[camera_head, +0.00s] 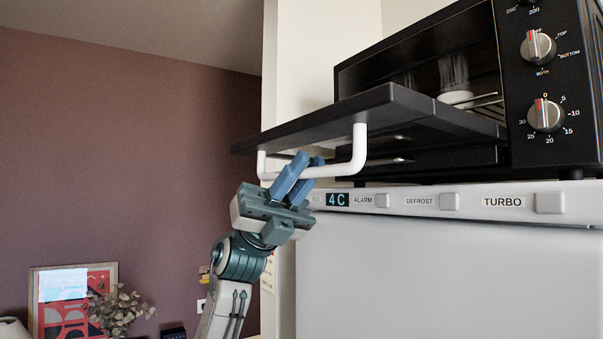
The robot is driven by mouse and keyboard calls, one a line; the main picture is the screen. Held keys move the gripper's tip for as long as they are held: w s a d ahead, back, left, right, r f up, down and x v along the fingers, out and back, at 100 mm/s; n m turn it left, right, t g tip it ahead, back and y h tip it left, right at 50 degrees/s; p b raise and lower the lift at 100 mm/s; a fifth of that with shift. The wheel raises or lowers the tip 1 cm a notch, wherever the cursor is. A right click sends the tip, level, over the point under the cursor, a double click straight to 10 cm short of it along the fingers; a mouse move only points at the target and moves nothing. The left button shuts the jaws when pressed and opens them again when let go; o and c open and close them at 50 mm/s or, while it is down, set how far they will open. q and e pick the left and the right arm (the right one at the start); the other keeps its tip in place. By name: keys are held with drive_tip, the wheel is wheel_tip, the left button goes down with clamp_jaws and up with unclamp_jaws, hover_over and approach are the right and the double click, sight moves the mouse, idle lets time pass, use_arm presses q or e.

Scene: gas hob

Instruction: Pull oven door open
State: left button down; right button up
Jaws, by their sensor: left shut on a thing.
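The black oven (470,140) stands on top of a fridge at the right. Its door (375,105) is folded down and sticks out toward the left, about level. A white bar handle (345,168) hangs below the door's outer edge. My left gripper (296,175) comes up from below, and its blue fingers are shut on the handle's bar near its left end. The oven's opening shows, with a rack (475,101) and a white object (455,97) inside. My right gripper is not in view.
The fridge (440,270) has a front panel with a 4C display (338,199) and buttons just under the oven. A framed picture (65,300) and a plant (118,308) are at the lower left. The space left of the door is clear.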

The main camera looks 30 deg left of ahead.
sight(305, 139)
use_arm(q)
drive_tip(key=r+p, duration=0.2)
drive_tip(key=r, duration=0.1)
drive_tip(key=shift+s+r, duration=0.2)
drive_tip(key=shift+r, duration=0.1)
drive_tip(key=shift+f, duration=0.1)
drive_tip(key=c, duration=1.5)
unclamp_jaws()
drive_tip(key=shift+a, duration=0.1)
drive_tip(key=shift+o, duration=0.2)
